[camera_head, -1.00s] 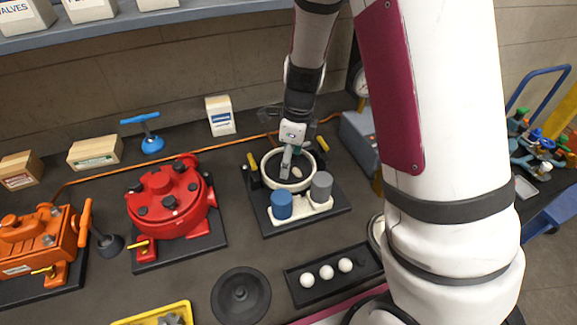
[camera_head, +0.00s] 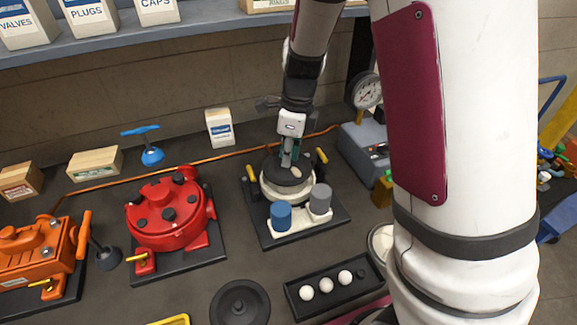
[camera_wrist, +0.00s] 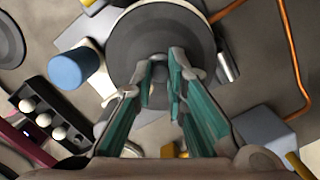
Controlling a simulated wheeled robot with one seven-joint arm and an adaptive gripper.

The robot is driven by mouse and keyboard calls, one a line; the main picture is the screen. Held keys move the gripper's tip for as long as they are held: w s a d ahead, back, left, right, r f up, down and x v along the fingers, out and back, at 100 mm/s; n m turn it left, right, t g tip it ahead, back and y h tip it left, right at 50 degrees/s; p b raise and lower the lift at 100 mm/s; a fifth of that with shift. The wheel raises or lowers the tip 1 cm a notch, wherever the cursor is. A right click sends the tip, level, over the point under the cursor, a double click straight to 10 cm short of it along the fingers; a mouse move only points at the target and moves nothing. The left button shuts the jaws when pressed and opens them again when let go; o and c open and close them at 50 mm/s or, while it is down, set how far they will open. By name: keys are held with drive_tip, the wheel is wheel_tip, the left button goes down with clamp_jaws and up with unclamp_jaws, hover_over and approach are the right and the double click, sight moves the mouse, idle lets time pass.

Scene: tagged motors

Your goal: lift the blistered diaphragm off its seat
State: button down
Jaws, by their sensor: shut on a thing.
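The blistered diaphragm (camera_head: 276,175) is a dark round disc with a pale patch on its right side. It also shows large under my fingers in the wrist view (camera_wrist: 150,32). My gripper (camera_head: 287,164) points down and is shut at the disc's centre; its green-sided fingers (camera_wrist: 163,67) meet there in the wrist view. The disc appears raised over its cream round seat (camera_head: 285,193), covering most of the ring. The gap beneath is hard to judge.
A blue cylinder (camera_head: 281,214) and a grey cylinder (camera_head: 320,198) stand in front of the seat. Yellow-handled clamps (camera_head: 321,155) flank it. The red motor (camera_head: 168,212) is left, the gauge box (camera_head: 362,150) right. A black tray (camera_head: 332,289) with white balls lies nearer.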

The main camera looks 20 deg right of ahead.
wheel_tip(320, 180, up, 4)
drive_tip(key=shift+r, duration=0.1)
drive_tip(key=shift+r+p, duration=1.35)
drive_tip(key=shift+r, duration=0.45)
drive_tip(key=shift+f, duration=0.1)
